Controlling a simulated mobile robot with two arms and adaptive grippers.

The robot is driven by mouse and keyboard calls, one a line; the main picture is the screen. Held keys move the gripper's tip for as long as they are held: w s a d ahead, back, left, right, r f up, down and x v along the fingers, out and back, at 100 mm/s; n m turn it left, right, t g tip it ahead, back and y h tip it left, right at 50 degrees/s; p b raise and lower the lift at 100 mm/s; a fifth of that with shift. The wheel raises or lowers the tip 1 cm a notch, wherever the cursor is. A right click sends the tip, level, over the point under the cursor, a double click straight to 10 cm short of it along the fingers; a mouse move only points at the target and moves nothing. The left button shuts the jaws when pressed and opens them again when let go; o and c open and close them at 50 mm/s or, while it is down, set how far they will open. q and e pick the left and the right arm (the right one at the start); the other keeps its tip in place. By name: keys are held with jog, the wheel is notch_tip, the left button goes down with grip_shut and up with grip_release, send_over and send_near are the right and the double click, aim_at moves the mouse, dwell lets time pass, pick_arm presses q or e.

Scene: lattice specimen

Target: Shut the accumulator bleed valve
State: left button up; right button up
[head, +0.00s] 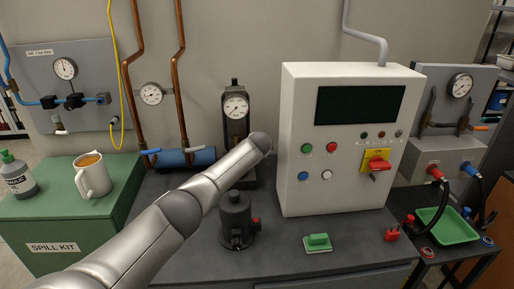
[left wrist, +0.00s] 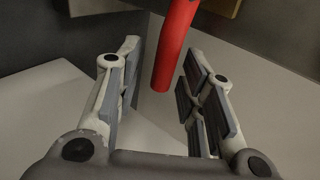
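In the left wrist view my left gripper (left wrist: 160,60) is open. A red rod-like handle (left wrist: 176,42) comes down from the top edge and its rounded end lies between the fingers, with a gap on each side. Its mount is out of view. In the head view my left arm reaches to the middle of the bench and the gripper is hidden. A horizontal blue cylinder (head: 174,159) sits below the copper pipes, with a blue valve handle (head: 150,151) beside it. I cannot tell which valve the red handle belongs to. My right gripper is not in view.
A white control cabinet (head: 342,190) stands right of my arm. A black gauge stand (head: 236,108) is behind it and a dark cylindrical unit (head: 236,215) is beside it. A mug (head: 93,177) stands on the green spill kit box (head: 50,225). A green tray (head: 447,226) is at right.

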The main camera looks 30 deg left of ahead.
pick_arm(q)
jog(key=v, duration=1.1)
jog(key=shift+s, duration=0.25)
dwell(0.5)
